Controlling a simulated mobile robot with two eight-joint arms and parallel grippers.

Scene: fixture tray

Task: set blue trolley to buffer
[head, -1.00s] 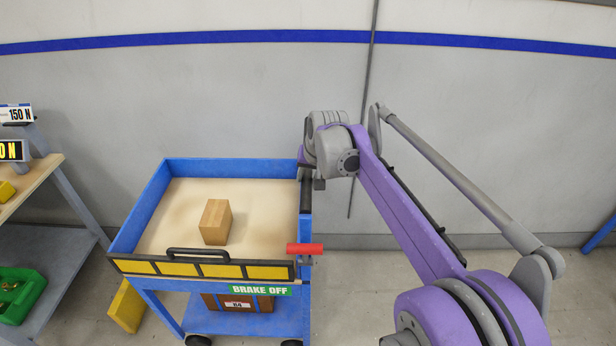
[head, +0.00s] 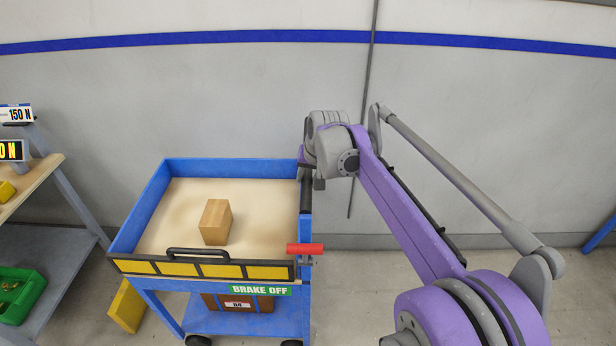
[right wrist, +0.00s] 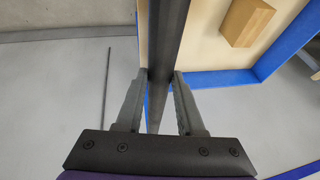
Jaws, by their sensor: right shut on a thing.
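The blue trolley (head: 179,213) stands in front of the wall, with a wooden block (head: 214,222) on its top deck and a brown box (head: 213,302) on its lower shelf. A green label on its front reads "BRAKE OFF" (head: 259,290), beside a red lever (head: 305,249). My right gripper (right wrist: 159,76) is shut on the trolley's dark side bar (right wrist: 168,35), one finger on each side of it. In the head view, my arm's wrist hides most of the fingers at the trolley's far right corner. My left gripper is not in view.
A workbench (head: 40,180) with "150 N" signs stands at the left, with a green bin (head: 20,292) on its lower shelf. A yellow piece (head: 127,306) is on the floor by the trolley's left front leg.

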